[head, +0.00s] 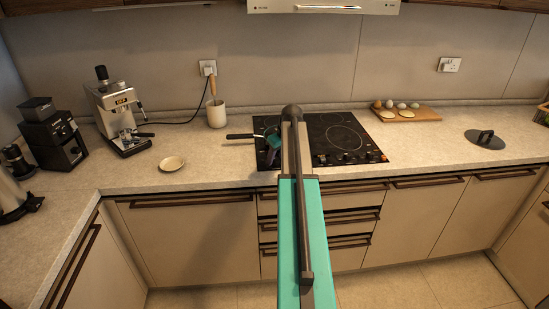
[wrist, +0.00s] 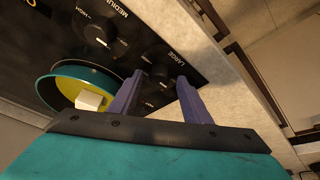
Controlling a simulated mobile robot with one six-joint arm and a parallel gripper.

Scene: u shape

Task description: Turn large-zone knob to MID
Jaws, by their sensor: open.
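The hob (head: 375,149) is a black glass cooktop set in the counter, with a row of dark knobs along its front edge. In the wrist view the large-zone knob (wrist: 157,74), a black round knob beside the word LARGE, sits between the tips of my gripper (wrist: 160,77). The two purple fingers are apart, one on each side of it. I cannot tell whether they touch it or where its pointer stands. The medium-zone knob (wrist: 97,31) is beside it, up and left. In the head view my arm hides much of the hob's left part.
A teal pan with a yellow inside (wrist: 60,92) and a pale block in it is close to my gripper's left side. Its handle (head: 240,136) points left. A wooden board (head: 405,117) with eggs is behind right. A saucer (head: 172,163) lies left on the counter.

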